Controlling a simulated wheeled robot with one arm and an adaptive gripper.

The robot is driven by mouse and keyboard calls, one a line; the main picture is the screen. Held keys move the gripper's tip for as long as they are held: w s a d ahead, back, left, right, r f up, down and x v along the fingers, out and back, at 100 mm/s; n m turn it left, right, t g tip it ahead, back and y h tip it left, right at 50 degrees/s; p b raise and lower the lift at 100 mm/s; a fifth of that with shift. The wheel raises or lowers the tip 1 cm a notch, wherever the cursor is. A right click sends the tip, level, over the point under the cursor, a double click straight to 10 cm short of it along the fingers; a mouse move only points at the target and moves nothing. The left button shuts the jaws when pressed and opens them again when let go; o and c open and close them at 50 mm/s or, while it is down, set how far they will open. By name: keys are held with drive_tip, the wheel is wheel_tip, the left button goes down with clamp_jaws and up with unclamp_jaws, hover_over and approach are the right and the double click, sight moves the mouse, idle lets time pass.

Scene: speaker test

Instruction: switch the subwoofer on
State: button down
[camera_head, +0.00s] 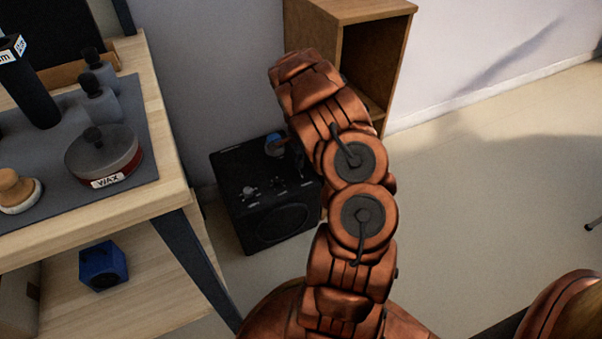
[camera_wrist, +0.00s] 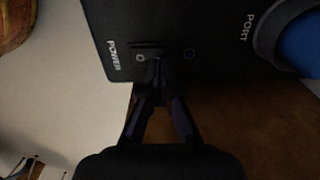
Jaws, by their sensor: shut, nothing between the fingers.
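The subwoofer (camera_head: 235,190) is a black box on the floor, between the wooden bench and a wooden cabinet. In the wrist view its dark panel (camera_wrist: 205,25) fills the top, with a white "POWER" label, a slot-like switch plate (camera_wrist: 140,58) beside it, and a blue port at the right marked "PORT". My gripper (camera_wrist: 158,65) is shut and empty, its fingertips in front of or at the right part of the switch plate. I cannot tell whether they touch it. The fingertips hide part of the switch, so its position is unclear. In the head view my arm covers the subwoofer's right side.
The wooden bench (camera_head: 160,205) at left holds a wax tin (camera_head: 103,155), dark bottles and a brush on a grey mat. A blue box (camera_head: 103,266) sits on its lower shelf. The open wooden cabinet (camera_head: 325,30) stands behind my arm. Floor at right is mostly clear.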

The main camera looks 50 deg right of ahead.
sight(299, 171)
drive_tip(key=shift+f+b, duration=0.3)
drive_tip(key=shift+f, duration=0.75)
idle(0.7)
drive_tip(key=shift+r+p, duration=1.05)
drive_tip(key=shift+r, duration=2.45)
drive_tip(key=shift+r, duration=0.1)
drive_tip(key=s+a+r+n+p, duration=0.3)
drive_tip(key=a+r+p, duration=0.35)
drive_tip(key=r, duration=0.65)
drive_tip(key=s+a+r+n+p, duration=0.3)
drive_tip(key=a+r+p, duration=0.4)
drive_tip(key=r, duration=0.6)
drive_tip(key=s+a+r+n+p, duration=0.4)
drive_tip(key=a+r, duration=0.4)
drive_tip(key=r, duration=0.5)
drive_tip(key=s+a+r+n+g+p, duration=0.1)
drive_tip(key=s+a+r+n+p, duration=0.5)
drive_tip(key=s+a+r+p, duration=0.2)
drive_tip(key=s+a+r+n+p, duration=0.5)
drive_tip(key=s+a+r+p, duration=0.2)
drive_tip(key=s+r, duration=0.5)
drive_tip(key=shift+a+n+g+p, duration=0.4)
drive_tip(key=shift+p, duration=0.5)
